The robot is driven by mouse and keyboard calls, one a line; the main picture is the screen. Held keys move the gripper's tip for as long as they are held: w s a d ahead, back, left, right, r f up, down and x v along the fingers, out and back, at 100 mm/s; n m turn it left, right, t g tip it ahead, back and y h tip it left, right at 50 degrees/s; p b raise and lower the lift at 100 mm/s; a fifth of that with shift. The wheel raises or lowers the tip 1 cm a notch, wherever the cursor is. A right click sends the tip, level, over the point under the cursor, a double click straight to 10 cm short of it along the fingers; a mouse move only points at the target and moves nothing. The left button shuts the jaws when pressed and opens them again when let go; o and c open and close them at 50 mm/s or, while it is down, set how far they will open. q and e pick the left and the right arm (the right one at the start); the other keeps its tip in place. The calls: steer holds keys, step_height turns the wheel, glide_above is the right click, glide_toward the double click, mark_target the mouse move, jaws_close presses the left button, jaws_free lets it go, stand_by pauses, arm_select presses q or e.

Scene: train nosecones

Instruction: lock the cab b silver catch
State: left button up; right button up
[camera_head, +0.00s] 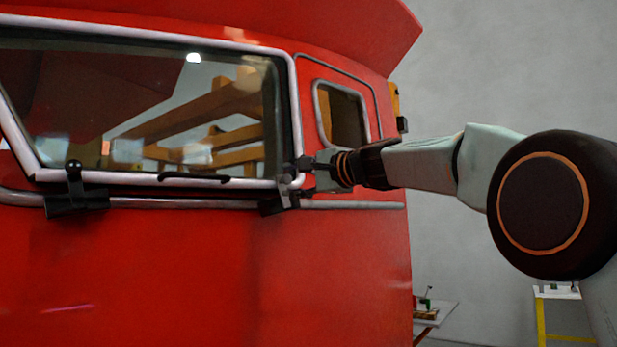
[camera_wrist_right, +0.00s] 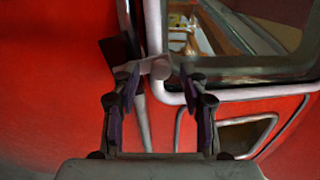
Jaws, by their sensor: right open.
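The red cab (camera_head: 170,260) fills the left of the head view, with a silver-framed front window (camera_head: 297,100). At the window's lower right corner is a small catch on a dark bracket (camera_head: 278,204). In the right wrist view a pale silver catch lever (camera_wrist_right: 152,68) lies across the window frame. My right gripper (camera_head: 304,176) is at this corner. In the wrist view its two fingers (camera_wrist_right: 160,82) are apart, with the lever just beyond and between their tips. Whether they touch it I cannot tell. My left gripper is not in view.
Another bracket with a black ball knob (camera_head: 74,185) sits at the window's lower left. A grey rail (camera_head: 350,205) runs along the cab below the window. A small side window (camera_head: 342,112) is beside the arm. A small table (camera_head: 432,315) stands behind at right.

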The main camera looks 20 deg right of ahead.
steer(key=v, duration=1.1)
steer(key=shift+s+d, duration=0.2)
steer(key=shift+s, duration=0.15)
steer(key=shift+w, duration=0.1)
steer(key=shift+r, duration=0.1)
